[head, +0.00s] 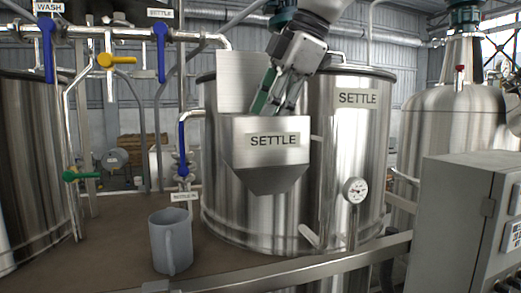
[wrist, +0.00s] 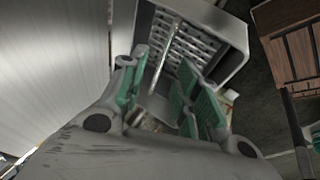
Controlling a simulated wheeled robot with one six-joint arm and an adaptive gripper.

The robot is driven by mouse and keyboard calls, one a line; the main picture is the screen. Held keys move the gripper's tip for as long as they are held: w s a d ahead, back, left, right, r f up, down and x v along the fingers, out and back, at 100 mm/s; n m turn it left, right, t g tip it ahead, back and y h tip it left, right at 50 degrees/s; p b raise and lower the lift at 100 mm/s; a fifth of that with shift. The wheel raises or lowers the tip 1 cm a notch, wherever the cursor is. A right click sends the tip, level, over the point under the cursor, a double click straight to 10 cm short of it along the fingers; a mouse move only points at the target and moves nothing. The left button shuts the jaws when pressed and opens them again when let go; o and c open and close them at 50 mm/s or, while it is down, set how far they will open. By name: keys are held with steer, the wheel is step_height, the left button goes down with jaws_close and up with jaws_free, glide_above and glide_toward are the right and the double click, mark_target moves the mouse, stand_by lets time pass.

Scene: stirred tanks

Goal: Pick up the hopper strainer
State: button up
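The steel hopper (head: 268,175), labelled SETTLE, hangs on the front of the SETTLE tank (head: 345,150). My gripper (head: 276,104) points down at the hopper's open top, its tips partly hidden by the front wall. In the wrist view, the hopper strainer (wrist: 192,48) shows as a perforated metal plate inside the hopper (wrist: 232,62). A thin light bar, apparently its handle, runs between the green-padded fingers of my gripper (wrist: 162,80). The fingers stand apart, with a visible gap around the bar. In the head view the strainer is hidden inside the hopper.
A grey mug (head: 172,242) stands on the brown deck (head: 120,230) left of the hopper. Pipes with blue, yellow and green valve handles are at the left.

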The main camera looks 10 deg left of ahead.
steer(key=x, duration=0.4)
steer(key=shift+a, duration=0.1)
steer(key=shift+f, duration=0.25)
stand_by(0.4)
jaws_close()
